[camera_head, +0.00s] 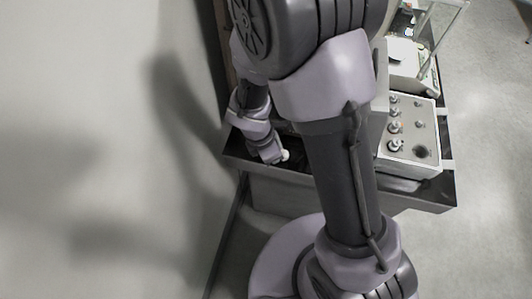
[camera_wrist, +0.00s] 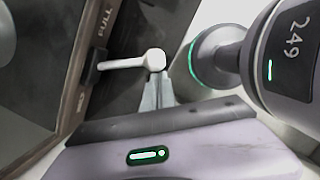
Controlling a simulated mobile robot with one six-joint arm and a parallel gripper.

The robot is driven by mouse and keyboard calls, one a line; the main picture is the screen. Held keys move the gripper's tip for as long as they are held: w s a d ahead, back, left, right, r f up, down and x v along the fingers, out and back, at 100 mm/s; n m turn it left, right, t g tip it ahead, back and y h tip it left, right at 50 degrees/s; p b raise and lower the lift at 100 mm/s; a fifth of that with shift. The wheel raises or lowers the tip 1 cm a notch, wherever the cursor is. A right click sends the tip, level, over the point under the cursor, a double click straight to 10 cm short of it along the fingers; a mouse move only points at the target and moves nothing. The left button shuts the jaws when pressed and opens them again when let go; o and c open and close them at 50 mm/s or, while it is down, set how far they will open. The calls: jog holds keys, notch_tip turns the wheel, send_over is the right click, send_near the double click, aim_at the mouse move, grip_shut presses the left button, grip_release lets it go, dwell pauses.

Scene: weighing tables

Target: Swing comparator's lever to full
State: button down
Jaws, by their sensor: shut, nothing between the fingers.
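The comparator's lever (camera_wrist: 120,63) shows in the wrist view as a pale rod with a rounded white knob. It sticks out from a dark slot in the comparator's panel (camera_wrist: 68,70). The word FULL is printed on the panel near the top, above the lever's root; a smaller marking below is unreadable. My gripper (camera_wrist: 157,78) is shut, with its fingertips right at the knob's underside; I cannot tell whether they touch. In the head view, my gripper (camera_head: 276,155) is beside the small white knob (camera_head: 286,155), and my arm hides most of the comparator.
A grey block with several metal weights (camera_head: 409,133) stands on the dark-edged table (camera_head: 436,192), right of my arm. A balance with glass panes (camera_head: 408,62) stands behind it. A wall or large pale surface is at the left. Open floor lies at the right.

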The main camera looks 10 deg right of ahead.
jog(key=shift+d, duration=0.5)
dwell(0.3)
notch_tip(320, 180, up, 19)
jog(key=m+t+y+p, duration=0.1)
jog(key=m+p, duration=0.5)
jog(key=m, duration=0.3)
jog(key=s+r+m+t+y+b, duration=0.3)
jog(key=s+r+m, duration=0.7)
jog(key=m, duration=0.6)
jog(key=shift+s+d+r+t+y+b, duration=0.4)
jog(key=shift+s+t+b, duration=0.2)
jog(key=shift+s+b, duration=0.25)
